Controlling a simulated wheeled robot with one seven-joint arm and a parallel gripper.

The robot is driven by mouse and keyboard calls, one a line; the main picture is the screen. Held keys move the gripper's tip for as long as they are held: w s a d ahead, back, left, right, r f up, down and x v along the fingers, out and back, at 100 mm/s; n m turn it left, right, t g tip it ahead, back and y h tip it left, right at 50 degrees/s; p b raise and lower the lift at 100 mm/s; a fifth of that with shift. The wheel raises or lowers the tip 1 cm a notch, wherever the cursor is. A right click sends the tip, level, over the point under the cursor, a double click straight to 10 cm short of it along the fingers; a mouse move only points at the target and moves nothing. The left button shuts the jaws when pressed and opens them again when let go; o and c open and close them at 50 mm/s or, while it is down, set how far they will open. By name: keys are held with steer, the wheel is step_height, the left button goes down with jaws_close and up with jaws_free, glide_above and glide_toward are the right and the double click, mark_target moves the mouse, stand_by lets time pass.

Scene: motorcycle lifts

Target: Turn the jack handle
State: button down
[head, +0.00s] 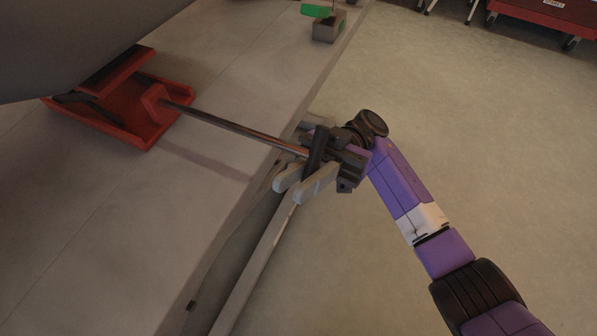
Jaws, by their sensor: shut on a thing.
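The jack handle (237,128) is a long thin dark metal rod. It runs from a red jack (135,114) on the grey lift platform (222,218) out to the right, toward the platform's edge. My gripper (305,184) is at the rod's outer end, near that edge, and is shut on the handle. The exact contact is partly hidden by the gripper body and fingers. My purple arm reaches in from the lower right.
A small grey box (328,28) with a green object (315,10) sits on the platform at the top. A large grey body (70,40) hangs over the jack at the upper left. Red wheeled equipment (545,12) stands at the upper right. The floor (480,130) to the right is clear.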

steer(key=shift+f+t+h, duration=0.15)
steer(key=shift+t+h, duration=0.15)
steer(key=shift+h, duration=0.1)
steer(key=shift+f, duration=0.1)
stand_by(0.3)
steer(key=c, duration=1.3)
jaws_free()
steer(key=shift+w, duration=0.1)
